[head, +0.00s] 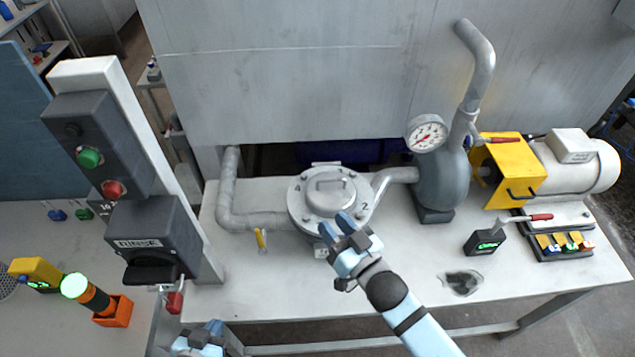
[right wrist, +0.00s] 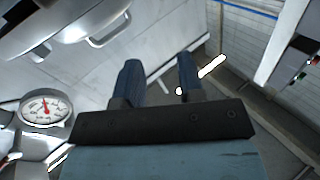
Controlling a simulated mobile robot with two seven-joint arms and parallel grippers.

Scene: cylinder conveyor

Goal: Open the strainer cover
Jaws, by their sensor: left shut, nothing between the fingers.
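The strainer (head: 300,215) is a round grey metal housing on the white bench. Its bolted cover (head: 312,200) lies flat on top, with a raised handle (head: 330,183) and a number 2 by the rim. Part of the round metal housing also shows at the upper left of the right wrist view (right wrist: 60,25). My right gripper (head: 340,222) is at the front right edge of the cover in the head view; its fingers (right wrist: 158,75) are apart with nothing between them. My left gripper (head: 205,332) is partly visible at the bottom edge, shut and empty, in front of the bench.
Pipes (head: 232,200) join the strainer on both sides. A grey vessel with a pressure gauge (head: 426,133) stands to its right, beside a yellow-and-white motor (head: 570,165). A control post (head: 150,170) rises at left. The bench front (head: 265,290) is clear.

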